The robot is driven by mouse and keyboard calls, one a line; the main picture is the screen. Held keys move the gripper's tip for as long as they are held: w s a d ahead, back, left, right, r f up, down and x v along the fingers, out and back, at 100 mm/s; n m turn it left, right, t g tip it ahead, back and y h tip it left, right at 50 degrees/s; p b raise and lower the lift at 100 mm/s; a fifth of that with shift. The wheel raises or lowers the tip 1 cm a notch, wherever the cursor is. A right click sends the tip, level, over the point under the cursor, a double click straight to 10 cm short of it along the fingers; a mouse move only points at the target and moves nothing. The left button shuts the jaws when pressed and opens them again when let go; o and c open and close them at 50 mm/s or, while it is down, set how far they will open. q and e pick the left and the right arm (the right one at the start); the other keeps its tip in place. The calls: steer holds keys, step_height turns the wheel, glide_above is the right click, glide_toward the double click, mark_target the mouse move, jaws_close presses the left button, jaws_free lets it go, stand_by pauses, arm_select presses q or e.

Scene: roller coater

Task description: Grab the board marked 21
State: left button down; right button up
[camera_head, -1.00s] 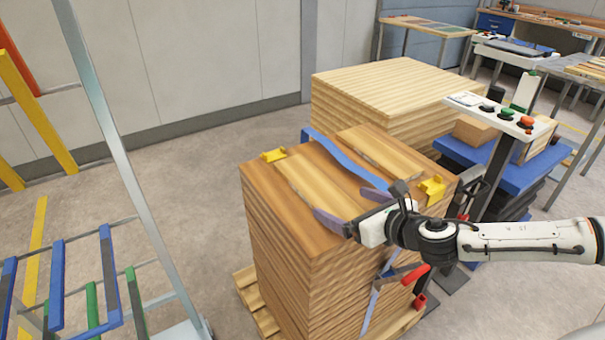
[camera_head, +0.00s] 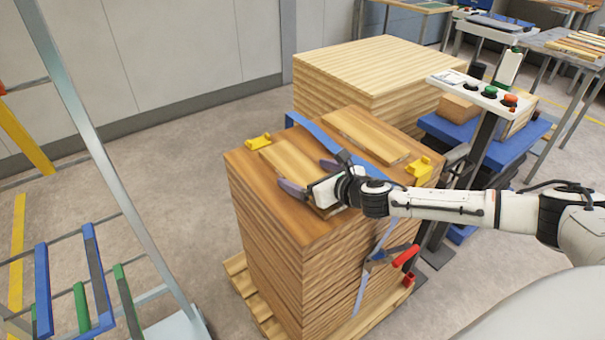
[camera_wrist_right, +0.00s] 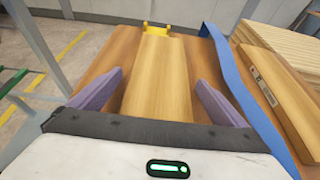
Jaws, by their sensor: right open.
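Two loose boards lie on top of a tall wood stack (camera_head: 270,225). The left board (camera_head: 287,158) is plain light wood; it also fills the middle of the right wrist view (camera_wrist_right: 160,80). The right board (camera_head: 365,135) has a small label (camera_wrist_right: 265,88) on its edge, too small to read. No number 21 is legible on either. My right gripper (camera_head: 311,177) is open, with purple fingers on both sides of the left board, one finger along each long edge. I cannot tell whether they touch it. My left gripper is not in view.
A blue strap (camera_head: 325,138) runs between the two boards. Yellow corner brackets (camera_head: 258,141) sit on the stack's edges. A blue strap with a red-handled buckle (camera_head: 405,256) hangs at the front. A control post (camera_head: 487,95) stands right, a rack (camera_head: 90,275) left.

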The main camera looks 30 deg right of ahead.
steer(key=shift+w+f, duration=0.1)
steer(key=shift+w, duration=0.15)
steer(key=c, duration=1.4)
